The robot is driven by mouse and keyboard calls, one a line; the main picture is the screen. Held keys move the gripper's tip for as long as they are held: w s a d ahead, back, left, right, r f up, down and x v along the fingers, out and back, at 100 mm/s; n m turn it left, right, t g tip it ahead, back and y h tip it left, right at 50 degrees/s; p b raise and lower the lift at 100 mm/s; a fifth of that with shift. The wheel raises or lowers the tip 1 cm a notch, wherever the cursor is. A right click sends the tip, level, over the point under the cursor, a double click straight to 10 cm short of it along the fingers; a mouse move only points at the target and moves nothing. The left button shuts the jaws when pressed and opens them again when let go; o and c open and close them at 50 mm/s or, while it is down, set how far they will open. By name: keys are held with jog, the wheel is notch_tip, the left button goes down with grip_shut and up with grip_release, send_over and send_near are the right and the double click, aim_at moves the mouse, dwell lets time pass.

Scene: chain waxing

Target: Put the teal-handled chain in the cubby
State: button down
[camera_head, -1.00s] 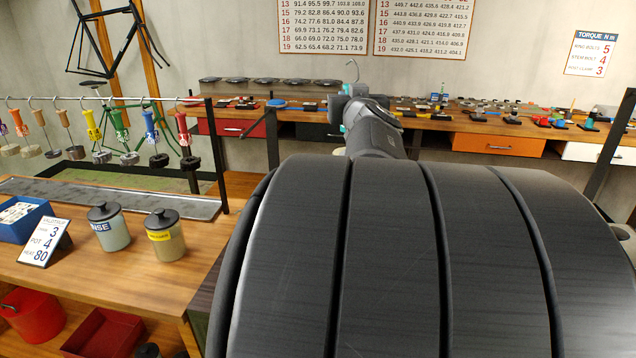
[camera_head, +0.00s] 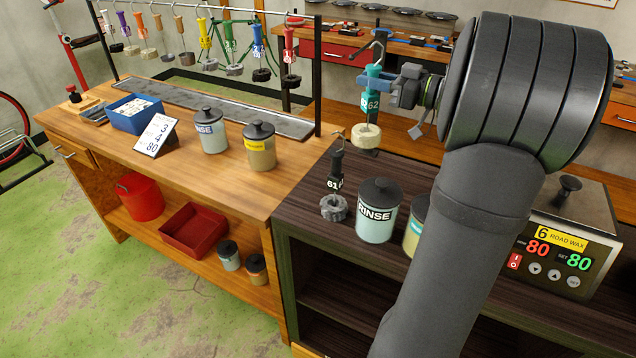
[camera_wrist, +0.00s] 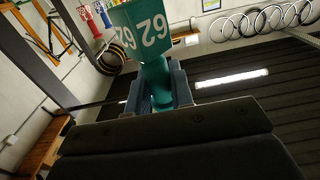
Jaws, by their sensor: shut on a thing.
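My gripper (camera_head: 392,90) is shut on the teal handle (camera_head: 371,82) tagged 62, seen from the side in the head view. A hook sticks up above the handle, and a pale coiled chain (camera_head: 366,136) hangs below it. The chain is in the air above the dark bench (camera_head: 300,205). In the wrist view the teal handle (camera_wrist: 155,72) sits between my two fingers, with its 62 tag in front; the chain is not visible there. Open dark compartments (camera_head: 325,290) show under the dark bench; I cannot tell whether one is the cubby.
A black-handled chain tagged 61 (camera_head: 335,185) stands on the dark bench beside a rinse jar (camera_head: 377,212). A wax heater (camera_head: 560,250) is at right. Several handled chains hang from a rail (camera_head: 200,8) above the wooden bench (camera_head: 100,130), which holds jars and a sign.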

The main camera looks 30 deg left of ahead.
jog(key=s+a+f+n+g, duration=0.2)
jog(key=a+f+g, duration=0.1)
jog(key=a+f, duration=0.2)
jog(key=s+a+f+n+g+h, duration=0.1)
jog(key=s+a+f+g, duration=0.1)
jog(key=a+f, duration=0.4)
jog(key=shift+s+f+n+g, duration=0.35)
jog(key=shift+f+n+g, duration=0.05)
jog(key=shift+f, duration=1.65)
jog(key=shift+a+f, duration=0.1)
jog(key=c, duration=1.3)
grip_release()
jog(key=shift+f, duration=0.1)
